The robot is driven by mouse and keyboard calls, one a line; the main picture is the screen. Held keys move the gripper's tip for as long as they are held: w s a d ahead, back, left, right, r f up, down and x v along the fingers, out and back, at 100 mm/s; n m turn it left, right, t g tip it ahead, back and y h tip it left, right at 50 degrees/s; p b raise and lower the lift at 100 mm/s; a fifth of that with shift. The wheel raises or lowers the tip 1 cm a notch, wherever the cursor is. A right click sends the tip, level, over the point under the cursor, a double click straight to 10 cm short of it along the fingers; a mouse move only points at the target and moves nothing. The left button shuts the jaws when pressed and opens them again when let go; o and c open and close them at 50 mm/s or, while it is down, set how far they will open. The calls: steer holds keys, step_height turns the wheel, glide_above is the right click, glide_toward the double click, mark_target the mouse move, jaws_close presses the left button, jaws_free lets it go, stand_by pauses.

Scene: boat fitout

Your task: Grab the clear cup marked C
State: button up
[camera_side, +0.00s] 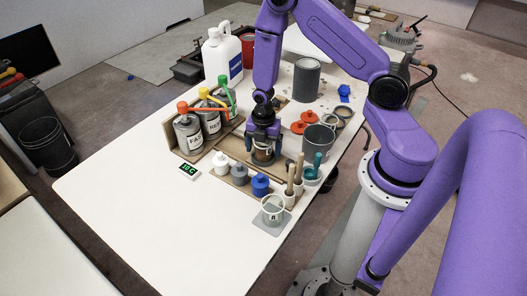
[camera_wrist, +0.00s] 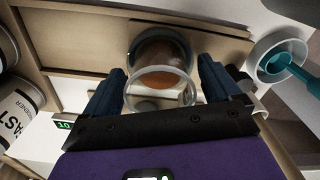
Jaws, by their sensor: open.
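My gripper (camera_side: 264,148) points down over the wooden organiser, its jaws open. In the wrist view my gripper (camera_wrist: 162,68) has one dark blue finger on each side of a clear cup (camera_wrist: 162,77). The cup's round rim faces the camera, and a brownish area and a dark ring show behind it. In the side view the clear cup (camera_side: 263,157) shows just below the fingers, partly covered by them. I cannot read a letter on this cup. Another clear cup, marked A (camera_side: 272,212), stands on a grey pad at the front, away from my gripper.
Metal cans with coloured spouts (camera_side: 188,135) stand left of my gripper. White, grey and blue capped bottles (camera_side: 240,175) and brushes (camera_side: 290,183) stand in front. A grey pot (camera_side: 318,141) and a teal scoop in a small cup (camera_side: 313,173) are right. The table's front left is clear.

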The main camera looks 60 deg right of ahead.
steer(key=c, duration=1.1)
steer(key=shift+r, duration=0.15)
